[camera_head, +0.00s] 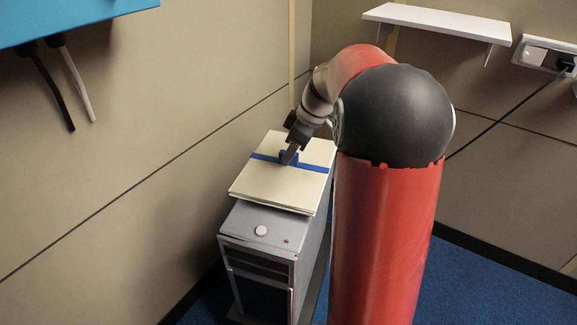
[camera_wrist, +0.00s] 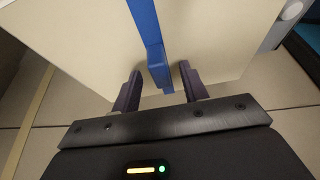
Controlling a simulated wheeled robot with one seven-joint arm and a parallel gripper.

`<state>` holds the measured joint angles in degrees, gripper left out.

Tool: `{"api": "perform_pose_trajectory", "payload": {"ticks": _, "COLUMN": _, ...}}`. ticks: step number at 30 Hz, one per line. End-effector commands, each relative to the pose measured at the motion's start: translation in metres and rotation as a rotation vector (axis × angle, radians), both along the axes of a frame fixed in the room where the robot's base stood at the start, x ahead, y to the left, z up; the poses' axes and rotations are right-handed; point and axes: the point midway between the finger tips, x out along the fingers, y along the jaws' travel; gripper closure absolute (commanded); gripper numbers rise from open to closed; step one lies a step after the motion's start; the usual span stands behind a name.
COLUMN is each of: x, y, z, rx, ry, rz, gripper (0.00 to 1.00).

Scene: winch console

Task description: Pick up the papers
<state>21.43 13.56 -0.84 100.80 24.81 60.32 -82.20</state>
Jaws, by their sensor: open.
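The papers (camera_head: 262,187) are a cream stack lying flat on top of a grey cabinet, overhanging its top a little, with a blue band across them. A blue upright tab stands up from the band. My gripper (camera_head: 287,158) is over the stack at the tab. In the wrist view the papers (camera_wrist: 75,50) fill much of the picture, and the blue tab (camera_wrist: 158,65) stands between the two open fingers of my gripper (camera_wrist: 160,88). A gap shows on each side of the tab. The head view partly hides the tab behind my fingers.
The grey cabinet (camera_head: 262,222) has a white button and a small orange light on its top. A white shelf (camera_head: 437,20) and a socket with a plugged cable (camera_head: 545,57) are on the right wall. A blue panel (camera_head: 70,18) with hanging cables is at upper left.

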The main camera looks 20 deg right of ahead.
Motion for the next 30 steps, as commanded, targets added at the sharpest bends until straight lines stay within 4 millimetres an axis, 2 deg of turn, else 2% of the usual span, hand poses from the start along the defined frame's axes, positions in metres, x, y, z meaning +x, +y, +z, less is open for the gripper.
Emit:
{"api": "perform_pose_trajectory", "payload": {"ticks": 8, "x": 0.0012, "y": 0.0016, "z": -0.0043, "rx": 0.000, "ry": 0.000, "rz": 0.000, "gripper": 0.56}}
{"api": "perform_pose_trajectory", "payload": {"ticks": 18, "x": 0.0010, "y": 0.0013, "z": -0.0041, "rx": 0.000, "ry": 0.000, "rz": 0.000, "gripper": 1.00}}
{"api": "perform_pose_trajectory", "payload": {"ticks": 30, "x": 0.0012, "y": 0.0013, "z": -0.0033, "rx": 0.000, "ry": -0.002, "rz": -0.001, "gripper": 1.00}}
